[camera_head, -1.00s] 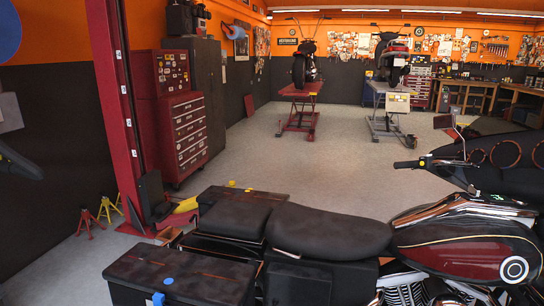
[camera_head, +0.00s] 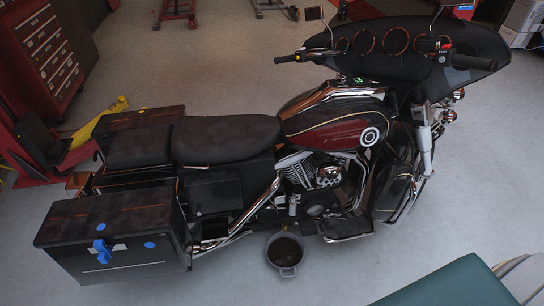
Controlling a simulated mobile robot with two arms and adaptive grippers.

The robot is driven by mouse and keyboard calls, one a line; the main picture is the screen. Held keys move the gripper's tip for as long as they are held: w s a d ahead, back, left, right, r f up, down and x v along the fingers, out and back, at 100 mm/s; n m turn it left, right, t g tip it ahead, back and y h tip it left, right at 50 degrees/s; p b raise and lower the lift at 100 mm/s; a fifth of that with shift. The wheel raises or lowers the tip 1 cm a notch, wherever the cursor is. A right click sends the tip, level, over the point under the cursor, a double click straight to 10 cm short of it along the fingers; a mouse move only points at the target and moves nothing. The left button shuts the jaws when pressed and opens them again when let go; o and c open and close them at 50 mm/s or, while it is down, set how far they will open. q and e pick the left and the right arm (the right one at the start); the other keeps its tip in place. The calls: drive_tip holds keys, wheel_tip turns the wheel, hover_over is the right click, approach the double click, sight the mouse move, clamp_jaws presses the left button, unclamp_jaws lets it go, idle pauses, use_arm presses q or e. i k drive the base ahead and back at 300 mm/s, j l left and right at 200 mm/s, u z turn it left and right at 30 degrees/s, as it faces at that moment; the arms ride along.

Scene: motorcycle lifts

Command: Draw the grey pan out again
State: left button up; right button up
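The grey pan (camera_head: 284,252) is on the floor beside the near side of the motorcycle (camera_head: 325,128), below its engine. It looks round and dark inside, with small lugs at its rim. Most of it shows; its far edge lies close to the bike's exhaust and footboard, and I cannot tell whether any part is under the bike.
A red tool chest (camera_head: 50,55) stands at upper left. The pale floor (camera_head: 230,285) in front of the pan is clear.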

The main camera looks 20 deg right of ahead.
sight(284, 252)
drive_tip(key=z, duration=0.8)
